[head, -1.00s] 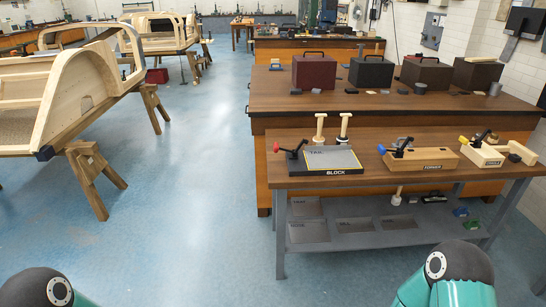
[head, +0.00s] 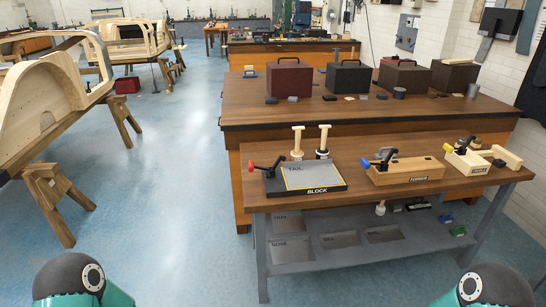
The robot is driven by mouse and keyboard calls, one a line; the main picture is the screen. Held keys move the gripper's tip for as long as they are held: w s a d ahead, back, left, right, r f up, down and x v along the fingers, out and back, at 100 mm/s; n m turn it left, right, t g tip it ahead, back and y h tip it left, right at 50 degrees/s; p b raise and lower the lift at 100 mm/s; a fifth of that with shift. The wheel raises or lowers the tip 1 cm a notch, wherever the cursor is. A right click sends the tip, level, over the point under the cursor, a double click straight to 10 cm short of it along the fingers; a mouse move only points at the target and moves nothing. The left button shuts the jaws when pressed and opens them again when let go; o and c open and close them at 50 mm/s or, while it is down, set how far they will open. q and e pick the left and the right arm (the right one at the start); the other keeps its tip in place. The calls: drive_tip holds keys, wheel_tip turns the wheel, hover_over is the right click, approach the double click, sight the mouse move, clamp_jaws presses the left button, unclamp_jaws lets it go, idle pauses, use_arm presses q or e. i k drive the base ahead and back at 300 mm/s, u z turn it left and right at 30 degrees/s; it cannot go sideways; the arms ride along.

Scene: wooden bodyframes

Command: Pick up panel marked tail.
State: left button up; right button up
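The grey panel marked TAIL (head: 312,176) lies flat on the dark block labelled BLOCK (head: 318,191), at the left end of the front workbench (head: 400,200). A clamp with a red knob (head: 262,165) stands at the block's left side; I cannot tell whether it presses on the panel. Only the upper parts of my two arms show, at the bottom left and bottom right corners. Neither gripper is in view.
Two mallets (head: 298,142) stand behind the block. A wooden block labelled FORMER (head: 405,171) sits to its right. More flat panels lie on the grey lower shelf (head: 365,257). Blue floor (head: 165,190) is clear to the left, before wooden bodyframes on trestles (head: 58,195).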

sight(316, 173)
drive_tip(key=z, duration=0.05)
drive_tip(key=i, duration=1.1)
drive_tip(key=u, duration=0.35)
